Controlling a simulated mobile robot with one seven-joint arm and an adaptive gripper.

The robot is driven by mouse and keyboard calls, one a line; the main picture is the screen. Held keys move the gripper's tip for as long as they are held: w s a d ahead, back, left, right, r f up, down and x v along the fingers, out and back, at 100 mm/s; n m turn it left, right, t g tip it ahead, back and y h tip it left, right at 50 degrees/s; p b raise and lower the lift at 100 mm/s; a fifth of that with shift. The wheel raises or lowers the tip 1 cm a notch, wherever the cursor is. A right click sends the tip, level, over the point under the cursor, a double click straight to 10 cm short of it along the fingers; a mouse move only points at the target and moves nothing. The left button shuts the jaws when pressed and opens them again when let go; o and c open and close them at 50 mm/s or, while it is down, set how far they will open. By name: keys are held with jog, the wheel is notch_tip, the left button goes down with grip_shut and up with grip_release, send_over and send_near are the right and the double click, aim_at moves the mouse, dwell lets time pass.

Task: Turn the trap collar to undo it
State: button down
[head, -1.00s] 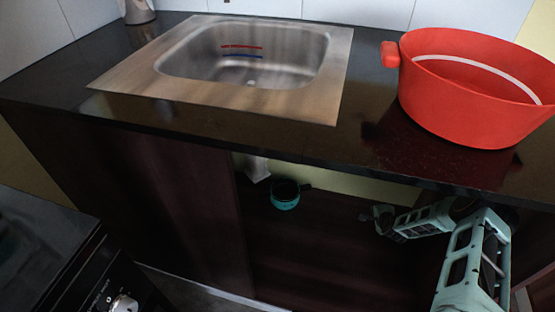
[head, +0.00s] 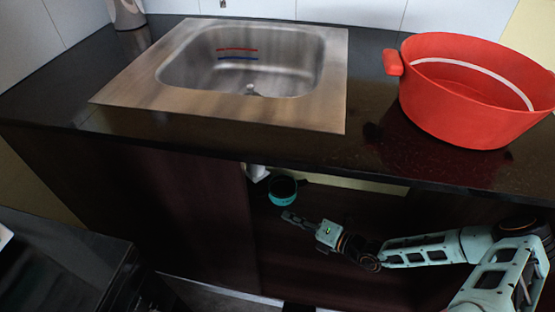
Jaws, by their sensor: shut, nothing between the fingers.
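Under the sink, inside the open cabinet, a small white piece of the trap (head: 256,172) shows just below the counter edge. Its collar cannot be told apart at this size, and the counter hides what is above. My gripper (head: 288,216) is inside the cabinet, below and to the right of the white piece and apart from it. Its fingers point left and are shut, with nothing seen between them.
A teal cup-like container (head: 283,190) is close above my fingertips, beside the white piece. The dark counter (head: 215,137) overhangs the opening, with a steel sink (head: 250,60) and a red pot (head: 462,110) on it. A closed dark panel (head: 190,210) bounds the opening on the left.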

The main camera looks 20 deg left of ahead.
jog(key=w+d+r+m+t, duration=0.1)
jog(key=w+r+m+t, duration=0.35)
jog(key=r+m, duration=0.2)
jog(key=w+a+r+b, duration=0.1)
jog(key=w+a+b, duration=0.3)
jog(key=w+a, duration=0.3)
jog(key=w+t, duration=0.1)
jog(key=w, duration=0.2)
jog(key=shift+w+a+r+h, duration=0.25)
jog(key=shift+w+a+h, duration=0.05)
jog(key=shift+a, duration=0.1)
